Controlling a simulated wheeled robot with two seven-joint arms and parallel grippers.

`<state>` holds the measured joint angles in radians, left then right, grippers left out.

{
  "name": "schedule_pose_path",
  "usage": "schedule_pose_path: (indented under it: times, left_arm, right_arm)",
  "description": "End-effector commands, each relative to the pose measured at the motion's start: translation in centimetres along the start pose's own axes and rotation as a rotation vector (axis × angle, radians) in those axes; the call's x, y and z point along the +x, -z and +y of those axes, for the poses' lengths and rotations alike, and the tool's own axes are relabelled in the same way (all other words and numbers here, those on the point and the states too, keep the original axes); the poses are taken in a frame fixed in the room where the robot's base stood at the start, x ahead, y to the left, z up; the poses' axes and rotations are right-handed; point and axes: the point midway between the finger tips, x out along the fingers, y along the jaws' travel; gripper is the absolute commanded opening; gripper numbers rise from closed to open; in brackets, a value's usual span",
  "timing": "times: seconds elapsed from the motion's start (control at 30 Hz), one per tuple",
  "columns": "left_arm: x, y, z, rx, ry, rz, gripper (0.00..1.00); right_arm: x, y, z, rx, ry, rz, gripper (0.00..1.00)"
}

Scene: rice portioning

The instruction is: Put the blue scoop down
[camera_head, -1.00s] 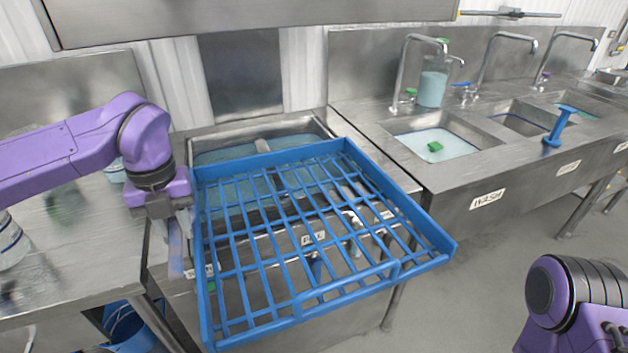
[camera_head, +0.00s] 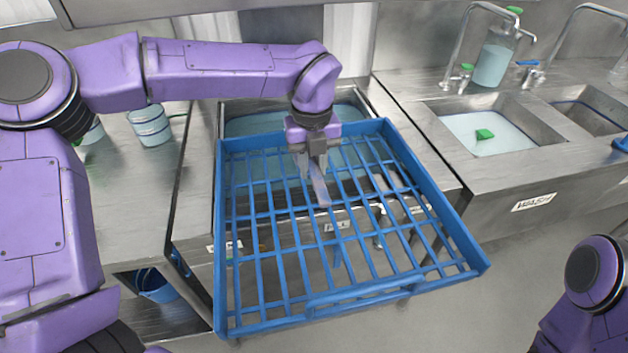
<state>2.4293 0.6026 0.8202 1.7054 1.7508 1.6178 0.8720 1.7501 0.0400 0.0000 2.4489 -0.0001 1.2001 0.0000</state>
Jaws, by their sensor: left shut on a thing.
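My left gripper (camera_head: 317,172) is above the far middle part of a blue slatted rack (camera_head: 352,297), pointing down. It is shut on a narrow grey-blue piece (camera_head: 320,192), which I take to be part of the blue scoop. The piece hangs tilted below the jaws over the slats. Its full shape does not show, and I cannot tell whether it touches the rack. My right arm shows at the lower right, its gripper out of view.
A sink basin with liquid (camera_head: 245,126) lies behind and under the rack. At right is a wash sink (camera_head: 470,148) with a green block (camera_head: 485,134). A striped container (camera_head: 150,126) stands on the left counter. A blue bucket (camera_head: 158,290) sits below.

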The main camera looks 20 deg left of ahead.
Motion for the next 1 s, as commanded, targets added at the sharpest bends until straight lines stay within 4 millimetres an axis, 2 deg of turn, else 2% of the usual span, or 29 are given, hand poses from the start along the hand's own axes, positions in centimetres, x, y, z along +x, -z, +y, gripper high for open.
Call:
schedule_pose_path:
  times: [0.03, 0.1, 0.27, 0.5, 0.9, 0.93, 1.0]
  left_arm:
    - [-0.2, 0.0, -0.8, 0.002, -0.002, 0.0, 0.0]
    - [1.1, 0.0, -0.6, 0.0, -0.002, 0.002, 0.0]
    - [2.7, 0.0, -0.6, 0.003, -0.002, 0.001, 0.0]
    - [6.7, 0.0, -0.4, 0.002, -0.002, 0.0, 0.0]
    - [7.5, 0.0, -0.5, 0.001, -0.001, -0.001, 0.0]
    - [7.4, 0.0, -0.5, 0.001, -0.001, -0.001, 0.37]
    - [7.4, 0.0, -0.5, 0.001, -0.001, -0.001, 0.53]
  right_arm:
    - [-0.5, 0.2, 0.1, 0.0, 0.0, -0.001, 0.43]
    - [-0.5, 0.1, 0.1, 0.0, 0.0, -0.001, 0.43]
    - [-0.7, 0.2, 0.1, -0.001, -0.001, -0.001, 0.43]
    - [-1.3, 0.5, 0.1, 0.0, -0.001, -0.001, 0.43]
    - [-0.9, 0.3, 0.1, 0.0, -0.001, -0.001, 0.43]
    - [-1.0, 0.4, 0.1, 0.0, -0.001, -0.001, 0.43]
    - [-1.1, 0.4, 0.1, 0.0, -0.001, -0.001, 0.43]
